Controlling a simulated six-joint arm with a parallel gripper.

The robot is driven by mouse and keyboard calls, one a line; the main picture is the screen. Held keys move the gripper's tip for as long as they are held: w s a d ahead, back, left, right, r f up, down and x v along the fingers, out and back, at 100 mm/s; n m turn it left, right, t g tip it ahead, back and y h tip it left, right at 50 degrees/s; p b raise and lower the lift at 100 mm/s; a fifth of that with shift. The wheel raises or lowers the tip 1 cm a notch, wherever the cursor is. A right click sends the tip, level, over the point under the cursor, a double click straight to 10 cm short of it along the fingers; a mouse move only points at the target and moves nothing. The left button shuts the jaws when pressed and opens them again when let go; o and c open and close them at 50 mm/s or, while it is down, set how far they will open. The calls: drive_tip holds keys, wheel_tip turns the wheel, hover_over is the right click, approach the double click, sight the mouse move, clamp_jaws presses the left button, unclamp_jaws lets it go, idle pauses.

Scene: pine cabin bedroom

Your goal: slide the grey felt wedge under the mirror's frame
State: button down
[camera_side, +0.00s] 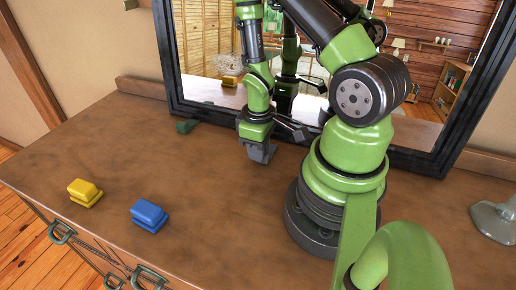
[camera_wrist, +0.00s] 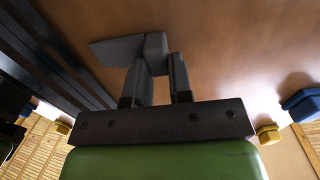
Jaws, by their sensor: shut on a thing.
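My gripper (camera_side: 262,150) is shut on the grey felt wedge, just above or at the dresser top and in front of the mirror's lower frame. In the wrist view, the wedge (camera_wrist: 118,50) sticks out past the fingertips (camera_wrist: 158,70), its thin end pointing left toward the dark frame (camera_wrist: 62,52). A gap of bare wood shows between wedge and frame. In the side view, wedge and fingers blend into one grey shape. The mirror's black frame (camera_side: 176,70) stands at the back of the dresser (camera_side: 120,140), leaning back.
A small green block (camera_side: 187,126) sits at the frame's lower left corner. A yellow block (camera_side: 84,192) and a blue block (camera_side: 149,215) lie near the front edge. A grey lamp base (camera_side: 497,218) stands at right. The dresser's left and middle are mostly clear.

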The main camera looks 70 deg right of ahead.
drive_tip(key=shift+d+f, duration=0.1)
drive_tip(key=shift+d, duration=1.5)
idle(0.5)
drive_tip(key=c, duration=0.9)
unclamp_jaws()
drive_tip(key=shift+c, duration=0.2)
drive_tip(key=w+a+r+m+t, duration=0.15)
drive_tip(key=a+r, duration=0.25)
drive_tip(key=r, duration=0.7)
drive_tip(key=w+a+r+m+t, duration=0.1)
drive_tip(key=a+r+t, duration=0.15)
drive_tip(key=r, duration=0.85)
drive_tip(key=s+a+r+m+t+y, duration=0.1)
drive_tip(key=s+a+r+t+y, duration=0.1)
drive_tip(key=s+a+r, duration=0.4)
drive_tip(key=a+r+t, duration=0.1)
drive_tip(key=a+r, duration=0.1)
drive_tip(key=a, duration=0.1)
drive_tip(key=shift+s+a, duration=0.2)
drive_tip(key=shift+s, duration=0.2)
